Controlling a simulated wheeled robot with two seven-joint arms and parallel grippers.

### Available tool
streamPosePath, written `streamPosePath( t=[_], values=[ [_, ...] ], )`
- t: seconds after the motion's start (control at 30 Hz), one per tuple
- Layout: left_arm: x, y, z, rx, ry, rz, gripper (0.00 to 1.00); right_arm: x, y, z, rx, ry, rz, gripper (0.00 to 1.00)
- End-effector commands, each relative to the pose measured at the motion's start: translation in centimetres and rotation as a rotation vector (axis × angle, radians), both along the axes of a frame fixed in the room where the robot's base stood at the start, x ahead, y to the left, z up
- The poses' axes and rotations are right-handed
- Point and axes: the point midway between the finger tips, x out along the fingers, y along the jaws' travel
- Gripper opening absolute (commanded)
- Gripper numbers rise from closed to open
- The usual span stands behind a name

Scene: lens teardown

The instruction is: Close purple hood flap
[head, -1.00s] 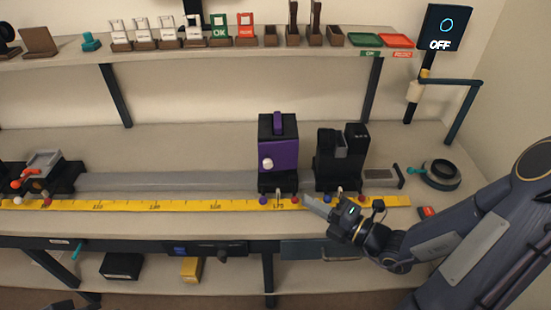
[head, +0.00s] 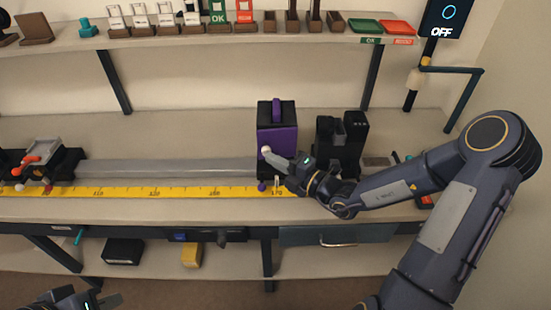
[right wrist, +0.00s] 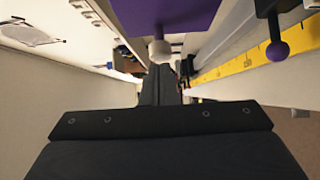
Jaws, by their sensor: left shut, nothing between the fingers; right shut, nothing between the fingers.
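The purple hood (head: 284,140) is a box with a black top, a purple front and a purple handle on top, standing on the grey rail. Its front carries a white knob (head: 265,149). I cannot tell how far the flap is open. My right gripper (head: 268,155) is shut and empty, its tips at or just below the knob; contact is unclear. In the right wrist view the purple panel (right wrist: 175,14) and the white knob (right wrist: 159,50) show just beyond the fingers. My left gripper (head: 112,300) is shut and empty at the bottom left, away from the bench.
A black holder (head: 352,142) stands right of the hood, behind my right wrist. A yellow ruler (head: 135,192) runs along the rail (head: 170,169). A carriage with an orange lever (head: 38,158) sits at the left. A shelf with cards and trays (head: 367,27) is above.

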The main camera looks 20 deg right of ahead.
Motion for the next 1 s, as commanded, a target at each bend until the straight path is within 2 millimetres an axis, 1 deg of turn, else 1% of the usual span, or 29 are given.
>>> streamPosePath(
  t=[0.1, 0.4, 0.47, 0.57, 0.67, 0.8, 1.0],
  values=[
    [0.0, 0.0, 0.1, 0.000, 0.000, 0.000, 0.00, 0.3, 0.0, 0.0, -0.001, 0.001, 0.001, 0.00],
    [0.0, 0.0, 0.2, 0.000, 0.000, 0.000, 0.00, 0.3, 0.0, 0.0, -0.001, 0.001, 0.001, 0.00],
    [0.0, 0.0, 0.6, 0.000, 0.000, 0.000, 0.00, 0.5, 0.1, 0.2, 0.001, 0.001, 0.002, 0.00],
    [0.0, 0.0, 1.8, 0.000, 0.000, 0.000, 0.00, 1.0, 0.5, 0.5, 0.001, 0.001, 0.003, 0.00],
    [0.0, 0.0, 2.7, 0.000, 0.000, 0.000, 0.00, 1.5, 0.8, 0.4, 0.000, 0.001, 0.003, 0.00],
    [0.0, 0.0, 2.4, 0.000, 0.000, 0.000, 0.00, 1.7, 0.8, 0.0, -0.001, 0.000, 0.000, 0.00],
    [0.0, 0.0, 2.4, 0.000, 0.000, 0.000, 0.00, 1.6, 0.8, 0.0, -0.001, 0.000, 0.001, 0.00]
  ],
)
